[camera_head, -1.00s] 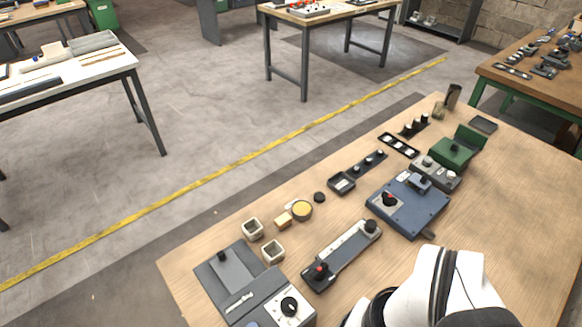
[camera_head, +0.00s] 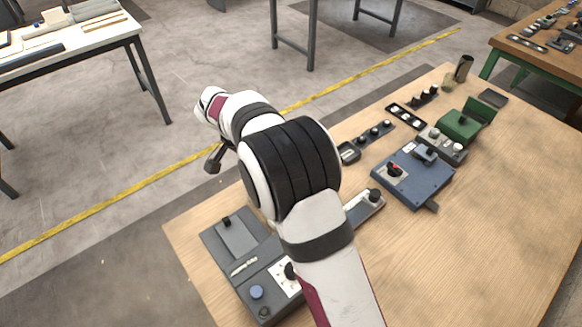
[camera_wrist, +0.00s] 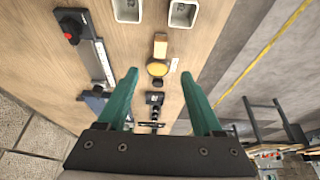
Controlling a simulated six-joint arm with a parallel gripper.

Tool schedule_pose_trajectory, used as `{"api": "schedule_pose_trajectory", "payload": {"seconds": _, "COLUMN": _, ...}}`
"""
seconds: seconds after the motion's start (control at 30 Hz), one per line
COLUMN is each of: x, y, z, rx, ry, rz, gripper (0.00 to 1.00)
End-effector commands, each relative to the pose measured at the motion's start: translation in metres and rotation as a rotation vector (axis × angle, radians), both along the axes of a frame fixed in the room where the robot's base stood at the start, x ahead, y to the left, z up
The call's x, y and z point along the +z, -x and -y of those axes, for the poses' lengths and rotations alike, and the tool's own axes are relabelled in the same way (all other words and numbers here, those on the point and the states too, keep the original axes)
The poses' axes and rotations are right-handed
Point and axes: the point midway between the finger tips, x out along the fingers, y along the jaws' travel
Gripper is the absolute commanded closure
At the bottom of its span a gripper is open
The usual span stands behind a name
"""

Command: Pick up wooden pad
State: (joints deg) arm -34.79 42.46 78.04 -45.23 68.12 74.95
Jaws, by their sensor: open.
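A small tan block, which looks like the wooden pad (camera_wrist: 160,46), lies on the wooden table in the wrist view. It touches or nearly touches a round yellow disc with a dark rim (camera_wrist: 157,68). My gripper (camera_wrist: 158,74) is open and empty, its two green fingers spread wide. In the picture the disc lies between the fingertips and the pad just beyond them; the height above the table is hard to tell. In the head view my arm hides the pad and the disc.
Two pale square cups (camera_wrist: 127,10) stand close to the pad. A long grey fixture with a red knob (camera_wrist: 86,40) lies to the left. In the head view a grey panel box (camera_head: 237,240) and a blue box (camera_head: 412,178) stand on the table (camera_head: 490,220), whose right part is clear.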

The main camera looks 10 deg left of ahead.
Motion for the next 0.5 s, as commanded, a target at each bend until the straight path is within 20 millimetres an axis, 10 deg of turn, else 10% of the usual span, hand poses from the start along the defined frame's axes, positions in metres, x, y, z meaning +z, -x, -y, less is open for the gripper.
{"api": "schedule_pose_trajectory", "payload": {"seconds": 0.5, "x": -0.102, "y": -0.032, "z": 0.032, "rx": -0.004, "ry": 0.001, "rz": -0.006, "gripper": 0.32}}
